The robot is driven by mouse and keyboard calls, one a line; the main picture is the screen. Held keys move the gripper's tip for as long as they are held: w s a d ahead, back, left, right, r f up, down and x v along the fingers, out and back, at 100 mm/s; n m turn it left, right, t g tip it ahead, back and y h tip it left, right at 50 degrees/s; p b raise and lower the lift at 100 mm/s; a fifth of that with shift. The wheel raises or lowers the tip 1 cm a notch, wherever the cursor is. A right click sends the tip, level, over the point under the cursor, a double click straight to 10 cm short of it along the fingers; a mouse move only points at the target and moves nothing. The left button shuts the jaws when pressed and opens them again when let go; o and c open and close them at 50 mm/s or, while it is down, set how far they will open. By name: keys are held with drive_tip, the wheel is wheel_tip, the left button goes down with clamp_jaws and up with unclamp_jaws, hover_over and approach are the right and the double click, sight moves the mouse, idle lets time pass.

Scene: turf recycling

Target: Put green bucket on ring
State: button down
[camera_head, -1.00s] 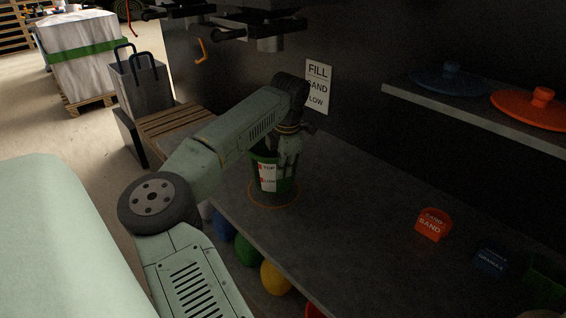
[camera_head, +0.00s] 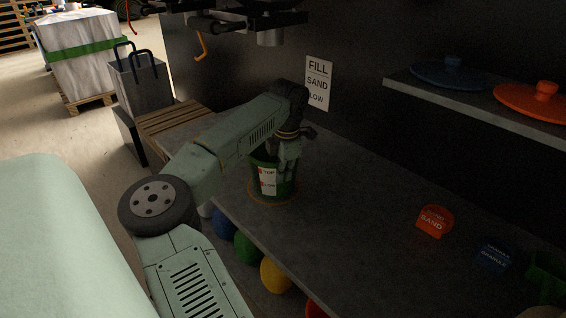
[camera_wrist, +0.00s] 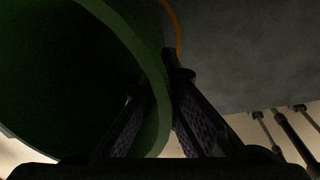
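The green bucket (camera_head: 284,186), with a white label on its side, stands upright at the left front part of the dark bench. The ring, a thin orange circle (camera_head: 270,206), shows around the foot of the bucket; I cannot tell whether the base touches the bench. My gripper (camera_head: 288,162) is at the right part of the bucket's rim. In the wrist view the fingers (camera_wrist: 160,105) straddle the bucket wall (camera_wrist: 152,70), one inside and one outside, and look closed on it. A piece of the ring (camera_wrist: 177,30) shows beside the bucket.
An orange scoop-like block (camera_head: 435,221) and a blue one (camera_head: 493,257) lie on the bench (camera_head: 350,225) at the right. Blue and orange lids (camera_head: 545,100) sit on the shelf above. Several coloured balls are below the bench edge. The bench middle is clear.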

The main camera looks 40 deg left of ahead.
drive_tip(key=shift+f, duration=0.4)
idle(0.3)
drive_tip(key=c, duration=1.7)
unclamp_jaws()
drive_tip(key=shift+o, duration=0.3)
drive_tip(key=shift+o, duration=1.2)
wheel_tip(320, 180, up, 12)
drive_tip(key=d, duration=0.1)
drive_tip(key=shift+s+d, duration=0.25)
